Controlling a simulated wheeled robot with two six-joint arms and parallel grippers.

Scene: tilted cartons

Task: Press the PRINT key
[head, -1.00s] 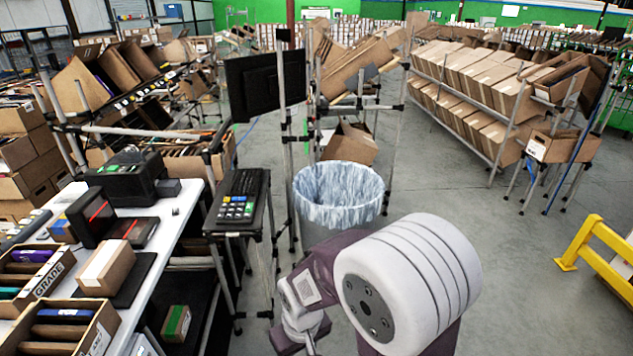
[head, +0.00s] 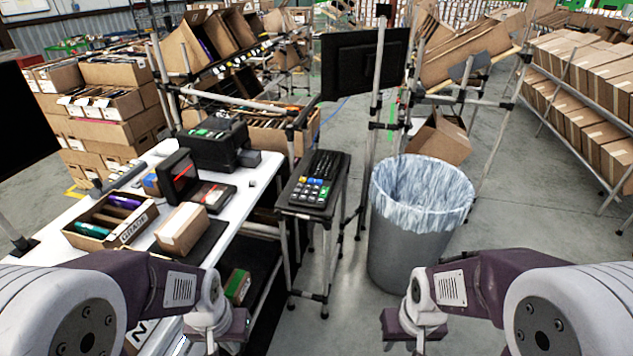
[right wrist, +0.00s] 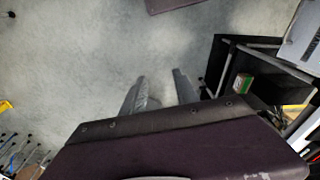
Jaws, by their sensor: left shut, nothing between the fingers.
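A black keypad (head: 316,180) with green, blue, yellow and grey coloured keys lies on a small black stand in the middle of the head view. The key labels are too small to read, so I cannot tell which one is PRINT. My left gripper (head: 222,335) is shut and empty, low in front of the white table. My right gripper (head: 414,328) is low in front of the bin. Its two fingers show apart, with only floor between them, in the right wrist view (right wrist: 160,88). Both grippers are well short of the keypad.
A bin with a bluish liner (head: 418,195) stands right of the keypad stand. A white table (head: 145,235) with a carton (head: 182,228), a scanner and a black printer (head: 213,147) is at its left. A black monitor (head: 363,62) hangs behind. Floor is open right of the bin.

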